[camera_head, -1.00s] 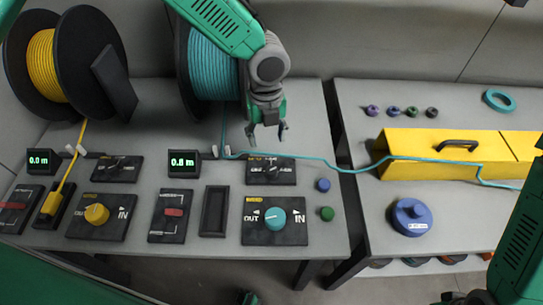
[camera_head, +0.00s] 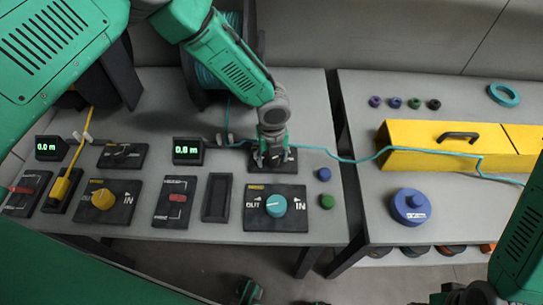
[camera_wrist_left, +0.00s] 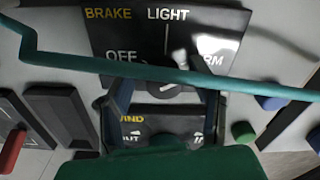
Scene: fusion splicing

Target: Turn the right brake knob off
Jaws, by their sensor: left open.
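The right brake panel (camera_head: 290,160) is a dark plate at the back of the left table, largely covered by my left gripper (camera_head: 271,160) in the head view. In the left wrist view the panel (camera_wrist_left: 110,45) reads BRAKE, OFF, LIGHT and a partly hidden third label. Its grey knob (camera_wrist_left: 180,60) stands near the middle; its exact setting is unclear. My left gripper (camera_wrist_left: 166,92) is open, fingers apart, just in front of the knob. A teal cable (camera_wrist_left: 80,62) crosses the view between gripper and panel.
The wind panel (camera_head: 290,222) with its teal knob (camera_head: 276,205) lies in front of the brake panel. Blue (camera_head: 324,174) and green (camera_head: 327,201) buttons sit to its right. A length display (camera_head: 187,150) stands left. A yellow case (camera_head: 430,160) is on the right table.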

